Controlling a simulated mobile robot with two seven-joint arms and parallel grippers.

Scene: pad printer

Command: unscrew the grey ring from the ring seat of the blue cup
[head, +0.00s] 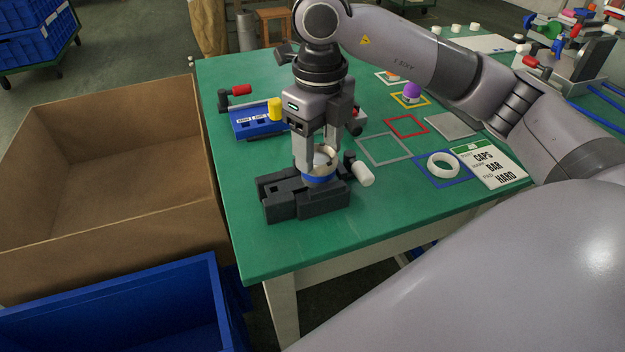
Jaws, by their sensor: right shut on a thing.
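The blue cup (320,179) sits upright in a black clamping fixture (285,197) near the left front part of the green table. Only a blue band of it shows, with a pale part above. The grey ring (326,154) is on top of the cup and partly hidden by the fingers. My right gripper (318,160) points straight down over the fixture, its two fingers shut on the grey ring. Whether the ring's thread is loose cannot be seen. My left gripper is not in view.
A white-tipped handle (362,173) sticks out right of the fixture. Behind is a blue fixture (257,121) with a yellow piece. A white ring (429,164) lies in a blue outline beside a sign (489,166). The grey outline (383,160) is empty. A cardboard box (205,190) stands left.

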